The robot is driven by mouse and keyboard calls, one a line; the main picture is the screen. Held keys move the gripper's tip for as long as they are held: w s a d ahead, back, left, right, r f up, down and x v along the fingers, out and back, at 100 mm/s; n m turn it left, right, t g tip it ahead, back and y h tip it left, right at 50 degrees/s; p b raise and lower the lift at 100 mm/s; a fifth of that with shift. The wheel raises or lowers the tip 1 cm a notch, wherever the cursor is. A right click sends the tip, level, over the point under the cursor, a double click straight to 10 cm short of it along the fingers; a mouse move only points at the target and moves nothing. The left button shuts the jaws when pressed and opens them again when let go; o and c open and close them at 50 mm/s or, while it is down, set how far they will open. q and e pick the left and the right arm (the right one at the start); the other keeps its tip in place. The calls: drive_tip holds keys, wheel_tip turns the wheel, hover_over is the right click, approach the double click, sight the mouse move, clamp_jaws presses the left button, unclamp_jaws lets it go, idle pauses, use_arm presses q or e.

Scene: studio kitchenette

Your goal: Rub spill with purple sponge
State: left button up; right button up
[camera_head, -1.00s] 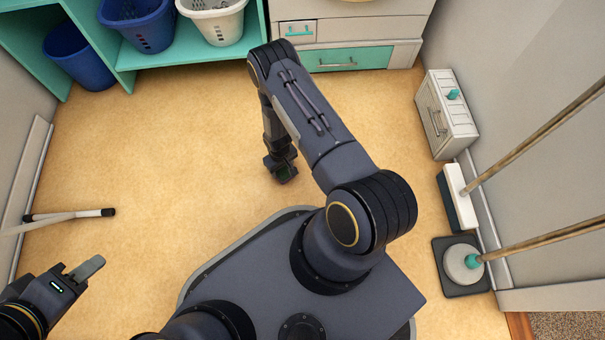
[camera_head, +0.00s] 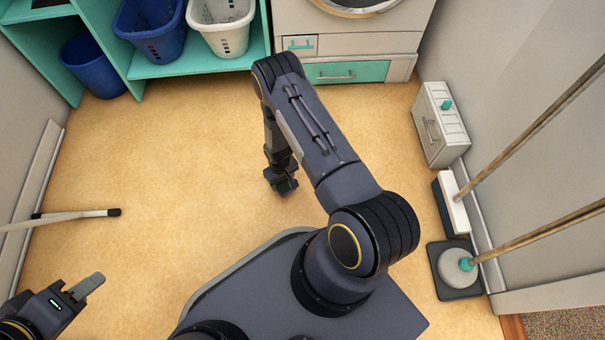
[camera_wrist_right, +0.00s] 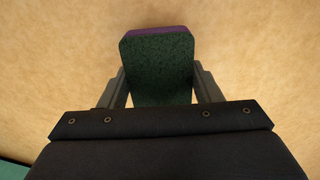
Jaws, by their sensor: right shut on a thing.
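The purple sponge (camera_wrist_right: 159,68) is held in my right gripper (camera_wrist_right: 160,85). In the right wrist view its dark green face is toward the camera and a purple strip shows along its far edge. A finger stands on each side of it. In the head view my right gripper (camera_head: 285,187) hangs low over the tan floor, with a bit of green at its tip. I cannot tell whether the sponge touches the floor. My left gripper (camera_head: 85,287) is at the lower left, away from everything, with one fingertip clear. No spill can be made out in either view.
Teal shelves with blue (camera_head: 150,28) and white (camera_head: 222,25) baskets and a washer (camera_head: 345,43) stand at the back. A small white cabinet (camera_head: 440,125), a broom (camera_head: 452,205) and a mop (camera_head: 457,267) line the right wall. A stick (camera_head: 80,215) lies at left. The middle floor is clear.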

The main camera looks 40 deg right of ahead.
drive_tip(key=shift+r+p, duration=0.8)
drive_tip(key=shift+r, duration=1.05)
